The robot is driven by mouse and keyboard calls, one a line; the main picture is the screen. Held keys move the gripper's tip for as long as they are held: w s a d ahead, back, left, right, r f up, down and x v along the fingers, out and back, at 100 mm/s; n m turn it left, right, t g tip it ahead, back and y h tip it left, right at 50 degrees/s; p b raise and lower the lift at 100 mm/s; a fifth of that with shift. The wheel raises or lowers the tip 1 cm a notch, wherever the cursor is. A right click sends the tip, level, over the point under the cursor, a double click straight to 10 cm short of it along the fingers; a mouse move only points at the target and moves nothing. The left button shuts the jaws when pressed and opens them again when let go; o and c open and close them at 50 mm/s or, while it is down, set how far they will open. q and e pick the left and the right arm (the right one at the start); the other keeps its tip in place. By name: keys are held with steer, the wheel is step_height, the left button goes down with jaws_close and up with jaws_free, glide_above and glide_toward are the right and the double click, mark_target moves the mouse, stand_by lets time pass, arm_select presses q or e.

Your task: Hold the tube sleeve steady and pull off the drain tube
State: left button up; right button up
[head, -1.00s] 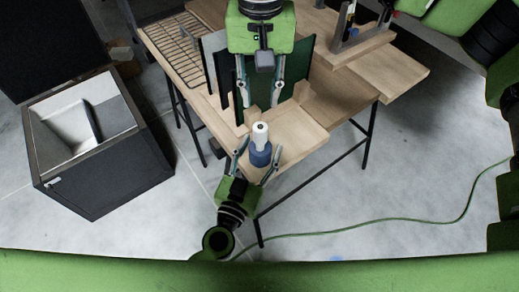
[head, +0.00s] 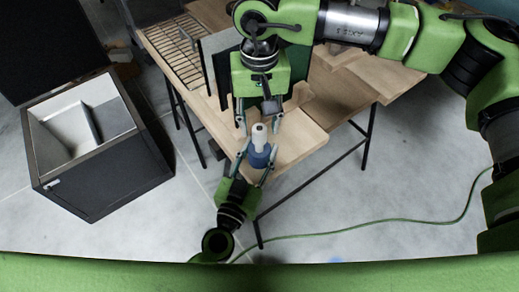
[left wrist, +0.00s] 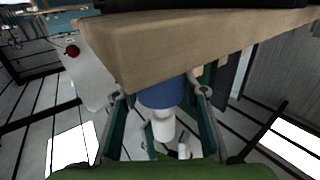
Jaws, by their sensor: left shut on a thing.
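The tube sleeve, a blue cylinder (head: 259,158), stands upright at the near corner of the wooden table. The white drain tube (head: 259,136) rises from its top and shows a dark hole. My left gripper (head: 257,155) comes from below and is shut on the blue sleeve. My right gripper (head: 259,129) reaches down from above. Its fingers are spread on either side of the white tube, with gaps visible, apparently not touching it.
The wooden table (head: 300,143) has upright dark panels and a wire rack (head: 172,50) behind my right gripper. A dark cabinet with a sink-like basin (head: 100,118) stands at left. A green cable (head: 400,219) lies on the open floor at right.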

steer(key=shift+f, duration=1.45)
jaws_close()
steer(key=shift+r, duration=0.2)
steer(key=shift+r, duration=1.4)
